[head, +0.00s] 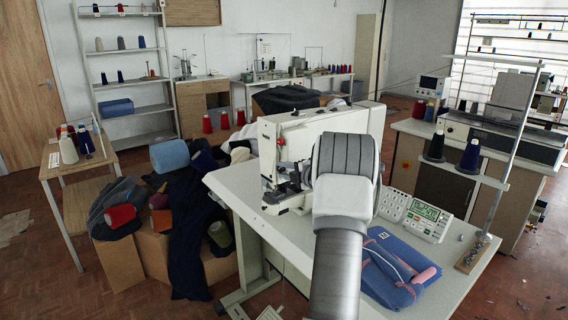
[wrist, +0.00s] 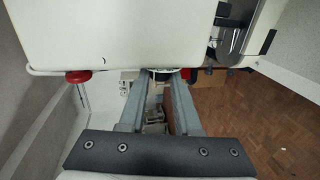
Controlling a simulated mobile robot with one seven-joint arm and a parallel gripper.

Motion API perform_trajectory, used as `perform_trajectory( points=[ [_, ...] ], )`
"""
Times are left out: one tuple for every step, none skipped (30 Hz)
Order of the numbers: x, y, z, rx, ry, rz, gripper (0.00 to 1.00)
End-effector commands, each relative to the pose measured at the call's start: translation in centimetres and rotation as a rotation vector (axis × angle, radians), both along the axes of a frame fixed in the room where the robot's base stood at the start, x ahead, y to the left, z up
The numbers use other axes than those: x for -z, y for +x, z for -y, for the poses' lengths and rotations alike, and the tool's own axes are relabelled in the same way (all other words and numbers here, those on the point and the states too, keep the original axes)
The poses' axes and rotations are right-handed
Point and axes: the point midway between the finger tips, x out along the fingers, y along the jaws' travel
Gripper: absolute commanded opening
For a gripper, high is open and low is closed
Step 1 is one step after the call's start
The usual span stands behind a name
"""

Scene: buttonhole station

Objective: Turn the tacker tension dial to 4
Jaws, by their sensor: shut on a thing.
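The tacker is a white sewing machine head (head: 345,121) on a pale table, and its white body fills the top of the wrist view (wrist: 115,35). The tension dial (wrist: 162,73) looks like a small dark round part at the lower edge of that body. My gripper (wrist: 161,78) has its two grey fingers on either side of the dial and is shut on it. The fingertips partly cover the dial, and no number or mark on it can be read. In the head view my arm hides the gripper and the dial.
A red knob (wrist: 78,77) sticks out left of my fingers. The table also bears a control panel with a display (head: 428,219) and folded blue cloth (head: 392,268). A thread stand (head: 510,150) rises at the right. Boxes with dark cloth (head: 185,220) stand left.

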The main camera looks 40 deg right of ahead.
Motion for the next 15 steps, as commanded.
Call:
perform_trajectory(
  points=[
    [-0.24,0.05,-0.05,-0.001,0.002,-0.008,0.0],
    [-0.19,0.05,-0.05,-0.001,0.003,-0.012,0.0],
    [-0.12,0.05,-0.05,0.0,0.003,-0.015,0.0],
    [-0.08,0.05,-0.05,0.0,0.003,-0.017,0.0],
    [-0.04,0.04,-0.06,0.0,0.003,-0.018,0.0],
    [0.0,0.04,-0.05,0.0,0.003,-0.018,0.0],
    [0.02,0.03,-0.05,0.0,0.003,-0.018,0.0],
    [0.03,0.03,-0.04,0.0,0.003,-0.018,0.0],
    [0.02,0.03,-0.04,0.0,0.003,-0.017,0.0],
    [0.02,0.03,-0.04,0.0,0.003,-0.017,0.0],
    [0.02,0.03,-0.04,0.0,0.003,-0.017,0.0],
    [0.01,0.02,-0.04,0.0,0.002,-0.017,0.0],
    [0.01,0.02,-0.04,0.0,0.002,-0.017,0.34],
    [0.01,0.02,-0.03,0.0,0.002,-0.017,0.39],
    [0.0,0.02,-0.03,0.0,0.002,-0.017,0.46]
  ],
)
